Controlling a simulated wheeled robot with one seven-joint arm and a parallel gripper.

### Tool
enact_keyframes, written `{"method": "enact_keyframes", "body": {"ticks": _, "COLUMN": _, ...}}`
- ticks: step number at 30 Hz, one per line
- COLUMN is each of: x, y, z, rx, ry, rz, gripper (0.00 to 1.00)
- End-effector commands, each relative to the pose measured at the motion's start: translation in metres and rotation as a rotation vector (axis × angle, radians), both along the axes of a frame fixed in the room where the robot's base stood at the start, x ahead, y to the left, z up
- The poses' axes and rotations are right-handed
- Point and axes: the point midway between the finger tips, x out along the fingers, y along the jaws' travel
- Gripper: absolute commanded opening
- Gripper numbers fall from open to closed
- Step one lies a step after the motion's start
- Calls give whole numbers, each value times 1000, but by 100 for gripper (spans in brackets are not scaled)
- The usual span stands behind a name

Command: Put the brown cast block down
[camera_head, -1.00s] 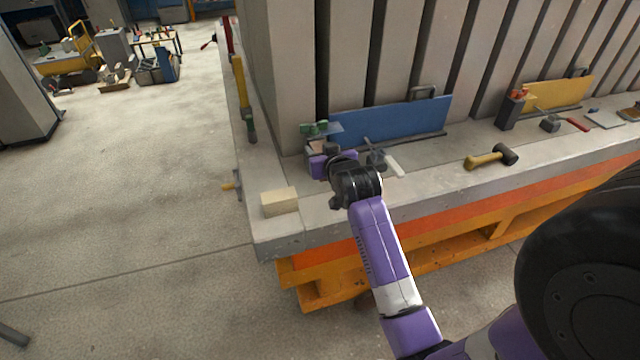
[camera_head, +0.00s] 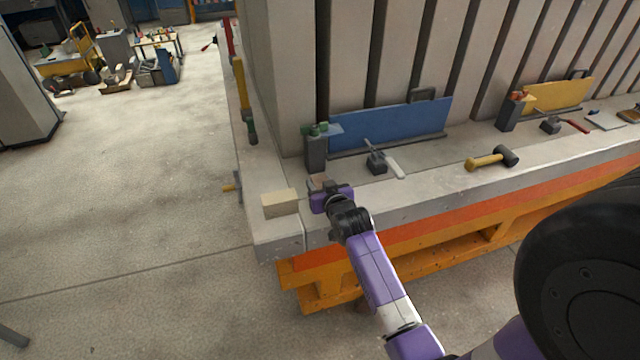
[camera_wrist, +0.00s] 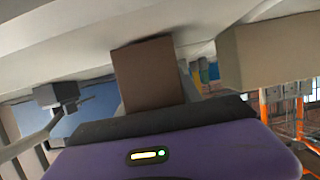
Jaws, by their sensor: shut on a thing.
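The brown cast block (camera_head: 317,181) is at my gripper (camera_head: 322,190) over the near left part of the concrete ledge (camera_head: 280,236). My gripper is shut on the block; its purple body hides most of it in the head view. In the wrist view the brown block (camera_wrist: 148,75) stands out from the dark jaws, its far end against or very close to the pale ledge surface. I cannot tell whether it touches. A tan block (camera_head: 281,203) sits on the ledge just left of my gripper, with a gap between; it also shows in the wrist view (camera_wrist: 272,55).
A dark grey post with a green top (camera_head: 316,148) stands behind my gripper. A small dark tool (camera_head: 376,163) and a white strip (camera_head: 394,167) lie to its right. A yellow-handled mallet (camera_head: 490,160) lies further right. A blue panel (camera_head: 390,125) leans at the back.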

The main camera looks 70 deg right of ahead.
Motion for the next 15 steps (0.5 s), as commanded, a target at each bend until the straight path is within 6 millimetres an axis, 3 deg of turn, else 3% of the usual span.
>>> {"method": "enact_keyframes", "body": {"ticks": 5, "x": 0, "y": 0, "z": -3, "rx": -2, "ry": -1, "rz": 0, "gripper": 0}}
{"method": "enact_keyframes", "body": {"ticks": 6, "x": 0, "y": 0, "z": -3, "rx": 0, "ry": 0, "rz": 0, "gripper": 48}}
{"method": "enact_keyframes", "body": {"ticks": 8, "x": 0, "y": 0, "z": -2, "rx": 0, "ry": 0, "rz": 0, "gripper": 59}}
{"method": "enact_keyframes", "body": {"ticks": 9, "x": 0, "y": 0, "z": -2, "rx": 0, "ry": 0, "rz": 0, "gripper": 64}}
{"method": "enact_keyframes", "body": {"ticks": 15, "x": 0, "y": 0, "z": -2, "rx": 0, "ry": 0, "rz": 0, "gripper": 64}}
